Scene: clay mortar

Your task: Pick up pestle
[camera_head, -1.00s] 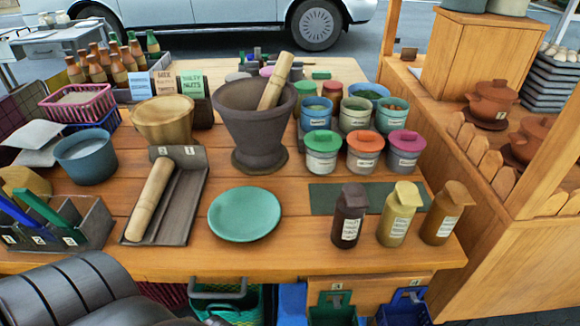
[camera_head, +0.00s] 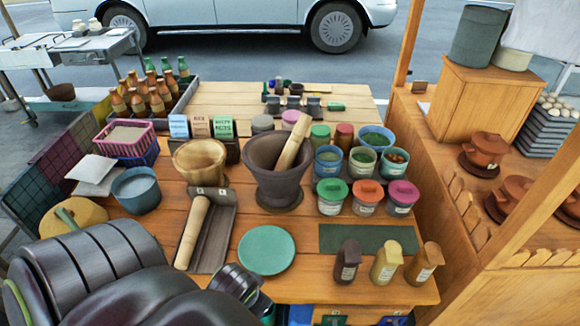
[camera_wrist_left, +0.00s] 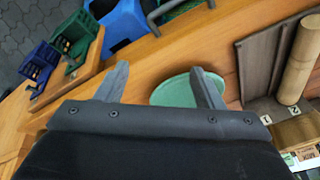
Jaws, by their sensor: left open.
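One wooden pestle (camera_head: 293,143) leans in the dark mortar (camera_head: 278,182), its upper end sticking out above the rim. A second wooden roller-like pestle (camera_head: 191,234) lies in a dark tray (camera_head: 218,240) left of the green plate (camera_head: 266,250). It also shows at the right of the left wrist view (camera_wrist_left: 295,65). My left gripper (camera_wrist_left: 160,85) is open with nothing between its fingers. In the head view it is low in front of the tray and plate, apart from both pestles. My right gripper is not in view.
Lidded jars (camera_head: 366,195) stand right of the mortar, and several small bottles (camera_head: 386,262) stand at the front right. A wooden bowl (camera_head: 200,160) and blue pot (camera_head: 136,190) stand at the left.

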